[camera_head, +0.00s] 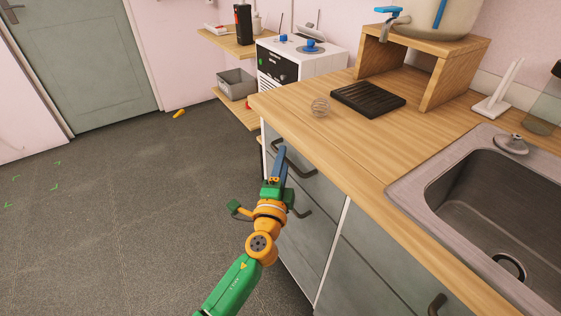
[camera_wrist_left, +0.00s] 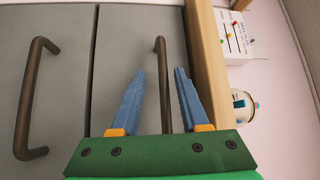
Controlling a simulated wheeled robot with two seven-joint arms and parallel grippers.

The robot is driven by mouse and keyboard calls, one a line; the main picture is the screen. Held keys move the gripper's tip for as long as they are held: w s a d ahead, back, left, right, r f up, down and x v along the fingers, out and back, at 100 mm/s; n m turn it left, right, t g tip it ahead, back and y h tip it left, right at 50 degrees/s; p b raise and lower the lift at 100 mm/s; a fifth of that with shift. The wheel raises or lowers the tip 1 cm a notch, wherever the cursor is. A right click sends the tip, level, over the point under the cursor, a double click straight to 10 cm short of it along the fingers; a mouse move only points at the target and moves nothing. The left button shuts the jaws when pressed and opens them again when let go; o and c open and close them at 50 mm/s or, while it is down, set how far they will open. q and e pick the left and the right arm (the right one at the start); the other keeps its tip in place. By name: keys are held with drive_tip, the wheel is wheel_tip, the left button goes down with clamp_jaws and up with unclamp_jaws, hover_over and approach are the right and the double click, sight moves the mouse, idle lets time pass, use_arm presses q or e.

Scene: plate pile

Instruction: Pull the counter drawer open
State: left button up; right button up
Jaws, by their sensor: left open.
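The counter drawer (camera_head: 325,187) is the grey top front under the wooden worktop, and it looks flush and shut. Its dark bar handle (camera_head: 299,168) shows beside my left gripper (camera_head: 281,153), which also hides part of it. In the left wrist view, the handle (camera_wrist_left: 161,62) lies between the two blue fingers of my left gripper (camera_wrist_left: 160,72) as seen from the wrist. The fingers are open and not closed on the bar. I cannot tell whether either finger touches it. The handle's near end is hidden behind the gripper body. My right gripper is not in view.
A lower drawer handle (camera_wrist_left: 32,100) sits beside the top one. The wooden worktop edge (camera_wrist_left: 207,65) runs close by the fingers. A sink (camera_head: 490,190) is set in the counter at right. The grey floor (camera_head: 130,210) left of the counter is mostly clear.

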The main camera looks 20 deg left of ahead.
use_arm(q)
drive_tip(key=shift+w+d, duration=0.25)
drive_tip(key=shift+w, duration=0.45)
drive_tip(key=shift+s+r, duration=0.4)
drive_tip(key=shift+s, duration=0.05)
drive_tip(key=shift+f, duration=0.1)
clamp_jaws()
